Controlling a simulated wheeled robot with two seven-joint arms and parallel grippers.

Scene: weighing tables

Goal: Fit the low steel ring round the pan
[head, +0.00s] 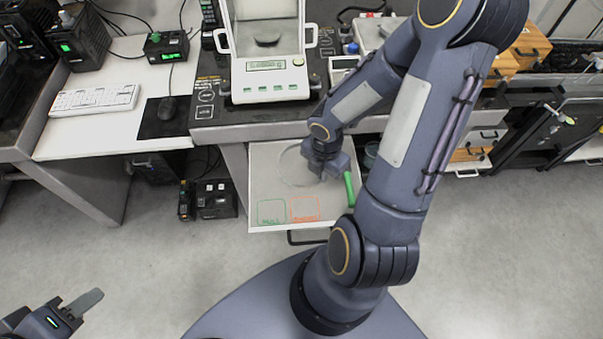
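A balance (268,78) with a clear draft shield stands on the dark weighing table, and a small dark round pan (267,41) shows inside it. A thin, wide steel ring (283,172) lies in the open white drawer below the table. My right gripper (318,172) points down into the drawer at the ring's right side and hides part of it. Whether its fingers are open or touch the ring cannot be told. My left gripper (80,305) is at the lower left, far from the table, with no object seen in it; its finger gap is unclear.
The drawer (258,195) also holds a green-handled tool (349,188) and has green and orange marked squares at its front. A keyboard (96,99) and mouse (167,108) are on the white desk at left. My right arm covers the table's right part.

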